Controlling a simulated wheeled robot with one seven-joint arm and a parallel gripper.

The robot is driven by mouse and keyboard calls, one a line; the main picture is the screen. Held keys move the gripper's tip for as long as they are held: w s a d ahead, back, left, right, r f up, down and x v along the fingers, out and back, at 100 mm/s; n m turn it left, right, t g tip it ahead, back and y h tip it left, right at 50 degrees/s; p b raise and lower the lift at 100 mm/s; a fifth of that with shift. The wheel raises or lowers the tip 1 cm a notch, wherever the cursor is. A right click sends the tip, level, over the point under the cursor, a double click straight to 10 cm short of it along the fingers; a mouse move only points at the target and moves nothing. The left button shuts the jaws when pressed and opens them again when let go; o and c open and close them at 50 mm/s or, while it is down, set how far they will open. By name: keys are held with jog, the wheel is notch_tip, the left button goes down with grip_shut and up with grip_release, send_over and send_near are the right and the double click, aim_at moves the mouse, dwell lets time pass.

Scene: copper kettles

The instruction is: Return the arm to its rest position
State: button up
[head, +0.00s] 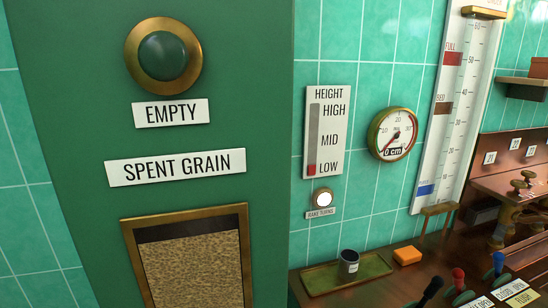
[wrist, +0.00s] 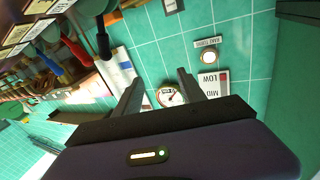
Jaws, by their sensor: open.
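My gripper (wrist: 160,90) shows only in the wrist view, with its two dark fingers spread apart and nothing between them. It faces the green tiled wall, and the round gauge (wrist: 168,97) shows in the gap between the fingers. The wrist view is upside down relative to the head view. My arm and gripper do not show in the head view.
A green panel with a round EMPTY button (head: 163,56) and a SPENT GRAIN window (head: 190,262) stands at left. A dark cup (head: 348,264) stands on a tray (head: 320,280) beside an orange block (head: 407,255). Coloured levers (head: 458,280) stand up at the lower right.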

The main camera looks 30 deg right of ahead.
jog(key=s+a+f+n+y, duration=0.1)
jog(key=s+a+n+y, duration=0.1)
jog(key=s+a, duration=0.3)
jog(key=s+a+f+n+y, duration=0.1)
jog(key=s+a+n+y, duration=0.2)
jog(key=a, duration=0.9)
jog(key=s+a+f+n+y, duration=0.1)
jog(key=s+a+n+y, duration=0.2)
jog(key=s+a+y, duration=0.2)
jog(key=s+a, duration=0.3)
jog(key=shift+s+a+y, duration=0.15)
jog(key=shift+a+y, duration=0.15)
